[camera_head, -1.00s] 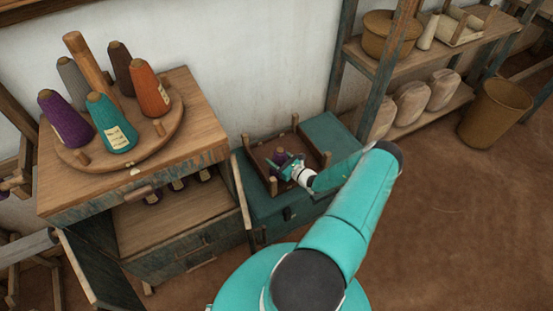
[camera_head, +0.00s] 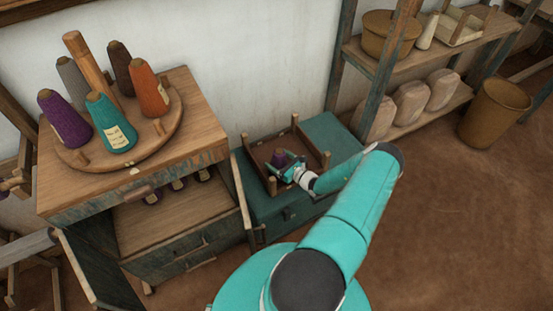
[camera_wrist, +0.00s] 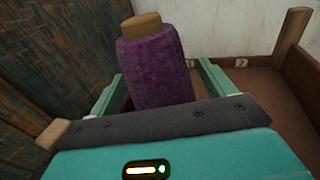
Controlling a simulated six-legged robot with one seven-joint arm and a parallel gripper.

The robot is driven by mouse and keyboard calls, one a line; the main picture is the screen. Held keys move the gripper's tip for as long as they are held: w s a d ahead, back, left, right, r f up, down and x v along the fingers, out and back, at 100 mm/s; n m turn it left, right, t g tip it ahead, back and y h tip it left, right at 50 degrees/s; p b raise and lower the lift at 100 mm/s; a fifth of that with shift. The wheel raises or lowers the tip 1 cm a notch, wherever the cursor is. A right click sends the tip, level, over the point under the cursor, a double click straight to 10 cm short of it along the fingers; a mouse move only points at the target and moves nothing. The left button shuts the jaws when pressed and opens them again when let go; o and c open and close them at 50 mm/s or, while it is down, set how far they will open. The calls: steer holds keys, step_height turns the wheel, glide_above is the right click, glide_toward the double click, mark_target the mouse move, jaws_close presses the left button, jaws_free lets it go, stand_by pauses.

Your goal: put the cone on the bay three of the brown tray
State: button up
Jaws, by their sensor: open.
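A purple cone (camera_head: 279,156) with a brown tip stands on the floor of the brown tray (camera_head: 306,150); it looks upright. In the wrist view the purple cone (camera_wrist: 153,65) is close up between my two teal fingers, with its base hidden behind my gripper's body. My gripper (camera_head: 288,165) is open around the cone, reaching in from the right. The brown tray (camera_wrist: 262,92) has corner posts and small pale number labels on its far wall. The label of the bay where the cone stands is hidden.
The tray rests on a teal chest (camera_head: 325,132) against the white wall. On the left, a wooden cabinet (camera_head: 195,95) carries a round stand (camera_head: 160,135) with several coloured cones. A shelf (camera_head: 400,68) with baskets stands at the right.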

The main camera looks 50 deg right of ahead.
steer(key=s, duration=1)
steer(key=shift+s+r, duration=0.3)
steer(key=shift+s, duration=0.05)
steer(key=shift+d+r, duration=0.1)
